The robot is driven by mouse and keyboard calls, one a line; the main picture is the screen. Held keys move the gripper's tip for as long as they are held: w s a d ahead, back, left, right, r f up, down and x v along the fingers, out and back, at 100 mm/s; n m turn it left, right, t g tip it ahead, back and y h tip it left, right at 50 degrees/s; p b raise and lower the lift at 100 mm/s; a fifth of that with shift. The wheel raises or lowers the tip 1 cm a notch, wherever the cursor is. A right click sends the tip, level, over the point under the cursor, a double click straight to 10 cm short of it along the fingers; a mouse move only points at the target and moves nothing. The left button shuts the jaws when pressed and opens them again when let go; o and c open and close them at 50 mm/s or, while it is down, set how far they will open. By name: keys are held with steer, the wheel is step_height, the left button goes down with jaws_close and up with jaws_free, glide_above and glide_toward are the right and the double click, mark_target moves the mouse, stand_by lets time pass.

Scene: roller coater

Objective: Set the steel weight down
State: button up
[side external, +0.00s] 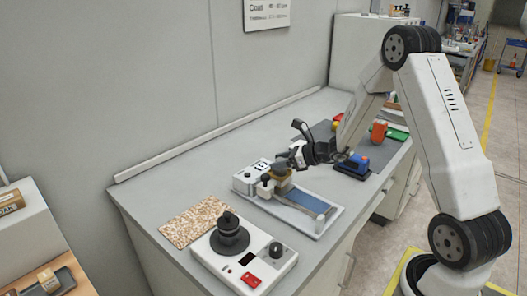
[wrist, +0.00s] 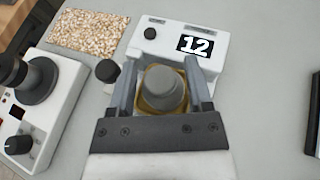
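The steel weight (wrist: 166,88) is a grey round knob on a wider yellowish-tan body. It sits between the two fingers of my gripper (wrist: 165,82) in the wrist view, with a finger close against each side. In the side view my gripper (side external: 284,172) points down at the white coater (side external: 250,180), and the tan body (side external: 276,184) shows under it. The coater carries a "12" label and has a blue strip (side external: 300,203) on its bed to the right. I cannot tell whether the weight's underside touches the coater.
A white device with a black round platform (side external: 230,238) stands in front on the bench. A speckled tan mat (side external: 195,222) lies to the left. A blue item (side external: 352,163), an orange item (side external: 379,130) and a green item (side external: 398,134) lie farther back. A wall stands behind.

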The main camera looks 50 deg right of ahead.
steer(key=shift+r, duration=0.1)
stand_by(0.3)
steer(key=shift+r, duration=0.15)
steer(key=v, duration=1.2)
stand_by(0.3)
steer(key=s+a+f+n+g+h, duration=0.1)
steer(key=s+a+n+g, duration=0.2)
steer(key=a+n, duration=0.3)
steer(key=s+a+f+n+g+h, duration=0.2)
steer(key=a+n, duration=0.5)
steer(key=n, duration=0.8)
steer(key=s+a+f+n+g+h, duration=0.1)
steer(key=s+a+n+g, duration=0.3)
steer(key=n, duration=0.6)
steer(key=shift+s+a+f+g+h, duration=0.1)
steer(key=shift+a+f+g+h, duration=0.15)
steer(key=shift+a, duration=0.3)
steer(key=shift+s+a+g+h, duration=0.15)
steer(key=shift+a+h, duration=0.2)
steer(key=shift+a, duration=0.25)
